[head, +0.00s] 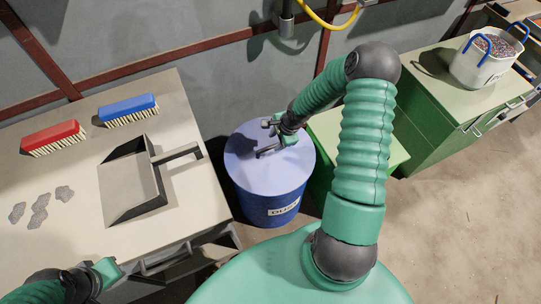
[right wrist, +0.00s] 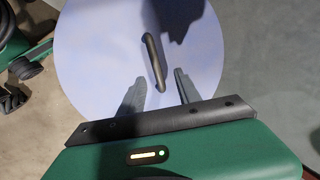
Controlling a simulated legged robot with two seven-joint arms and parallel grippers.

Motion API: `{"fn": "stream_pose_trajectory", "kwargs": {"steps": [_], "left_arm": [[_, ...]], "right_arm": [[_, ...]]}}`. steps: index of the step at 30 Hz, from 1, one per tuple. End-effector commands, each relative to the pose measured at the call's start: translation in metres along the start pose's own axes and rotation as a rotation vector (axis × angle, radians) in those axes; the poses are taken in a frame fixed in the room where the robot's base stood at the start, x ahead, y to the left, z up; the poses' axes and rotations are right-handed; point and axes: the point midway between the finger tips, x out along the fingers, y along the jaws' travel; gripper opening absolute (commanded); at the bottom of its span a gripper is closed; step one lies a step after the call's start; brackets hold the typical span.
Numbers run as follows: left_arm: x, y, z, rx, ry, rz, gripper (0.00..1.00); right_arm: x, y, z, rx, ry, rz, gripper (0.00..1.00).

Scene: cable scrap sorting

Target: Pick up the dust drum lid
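The dust drum lid (head: 245,160) is a round, pale lavender disc on top of the blue drum (head: 262,205), which has a "DUST" label. Its dark bar handle (right wrist: 154,62) shows in the right wrist view, near the middle of the lid (right wrist: 100,45). My right gripper (head: 272,136) is over the lid. In the right wrist view its two fingers (right wrist: 160,78) are apart, with the handle's near end between their tips and the rest beyond them. No contact can be made out. My left gripper (head: 106,272) is at the lower left by the bench; its fingers are unclear.
The bench (head: 90,245) holds a red brush (head: 53,138), a blue brush (head: 128,110), a dustpan (head: 132,185) and several grey scraps (head: 40,205). Green cabinets (head: 440,125) stand right of the drum, one bearing a white bucket (head: 482,65). Floor at right is clear.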

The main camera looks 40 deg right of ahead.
Motion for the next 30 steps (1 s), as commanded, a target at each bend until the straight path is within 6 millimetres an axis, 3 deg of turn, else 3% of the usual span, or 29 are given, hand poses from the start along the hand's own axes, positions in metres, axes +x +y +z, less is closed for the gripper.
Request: {"fn": "stream_pose_trajectory", "kwargs": {"steps": [9,17,27,30], "left_arm": [[0.019,0.000,0.004,0.000,0.000,0.000,0.36],[0.018,0.000,0.004,0.000,0.000,0.000,0.36],[0.018,0.000,0.004,0.000,0.000,0.000,0.36],[0.018,0.000,0.004,0.000,0.000,0.000,0.36]], "right_arm": [[0.050,0.004,0.006,-0.005,0.000,0.001,0.40],[0.054,0.003,0.004,-0.002,0.000,0.000,0.40],[0.054,0.003,0.005,-0.003,0.001,0.001,0.00],[0.054,0.003,0.005,-0.003,0.001,0.000,0.00]]}}
